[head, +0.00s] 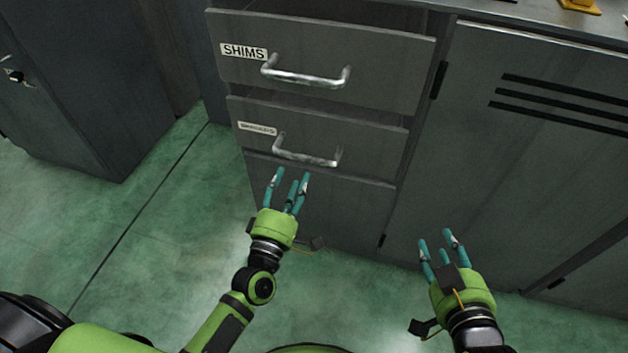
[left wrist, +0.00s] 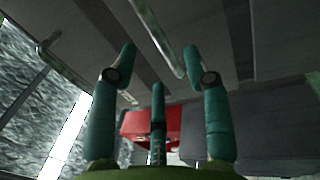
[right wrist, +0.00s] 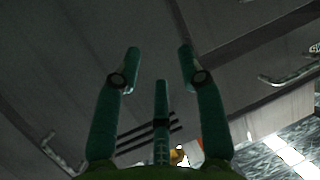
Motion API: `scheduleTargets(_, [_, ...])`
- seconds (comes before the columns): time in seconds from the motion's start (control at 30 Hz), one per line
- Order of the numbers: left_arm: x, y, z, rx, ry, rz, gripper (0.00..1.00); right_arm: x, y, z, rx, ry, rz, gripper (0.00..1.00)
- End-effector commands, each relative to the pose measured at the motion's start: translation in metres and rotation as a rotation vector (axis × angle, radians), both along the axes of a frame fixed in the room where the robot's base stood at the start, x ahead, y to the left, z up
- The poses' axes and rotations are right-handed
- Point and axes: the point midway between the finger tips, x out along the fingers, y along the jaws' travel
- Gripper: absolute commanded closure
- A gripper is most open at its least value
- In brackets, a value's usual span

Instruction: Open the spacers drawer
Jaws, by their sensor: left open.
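The spacers drawer (head: 350,138) is a grey drawer front with a small label, below the shims drawer (head: 385,65). Its metal handle (head: 307,158) is a bent bar below the label. My left gripper (head: 290,178) is open just below this handle, fingers pointing up toward it. In the left wrist view a metal bar (left wrist: 160,42) crosses between the open fingers (left wrist: 160,60); I cannot tell whether they touch it. My right gripper (head: 437,241) is open and empty in front of the cabinet door to the right.
The shims drawer's handle (head: 305,78) sticks out above. A slatted grey cabinet door (head: 500,170) stands right of the drawers. Another grey cabinet (head: 85,90) stands at the left. Green floor (head: 150,230) is clear between. A red object (left wrist: 150,125) shows in the left wrist view.

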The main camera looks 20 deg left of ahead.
Motion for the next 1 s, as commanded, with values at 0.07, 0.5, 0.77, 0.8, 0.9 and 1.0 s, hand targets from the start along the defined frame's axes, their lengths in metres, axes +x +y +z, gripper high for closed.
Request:
scheduleTargets(0.07, [0.003, 0.001, 0.002, -0.016, -0.014, 0.002, 0.51, 0.0, 0.001, 0.003, 0.004, -0.018, 0.002, 0.6])
scheduleTargets(0.5, [0.061, -0.001, 0.014, -0.015, -0.014, 0.002, 0.51, 0.01, 0.016, 0.048, 0.058, -0.244, 0.037, 0.6])
scheduleTargets(0.77, [0.07, -0.002, 0.016, -0.013, -0.011, 0.002, 0.51, 0.011, 0.019, 0.057, 0.069, -0.289, 0.044, 0.6])
scheduleTargets(0.8, [0.07, -0.002, 0.016, -0.013, -0.011, 0.002, 0.51, 0.011, 0.019, 0.057, 0.069, -0.288, 0.044, 0.6])
scheduleTargets(0.9, [0.069, -0.001, 0.016, -0.013, -0.011, 0.002, 0.51, 0.01, 0.019, 0.057, 0.069, -0.288, 0.044, 0.6])
scheduleTargets(1.0, [0.069, -0.002, 0.016, -0.013, -0.011, 0.002, 0.91, 0.011, 0.019, 0.057, 0.069, -0.288, 0.044, 0.6])
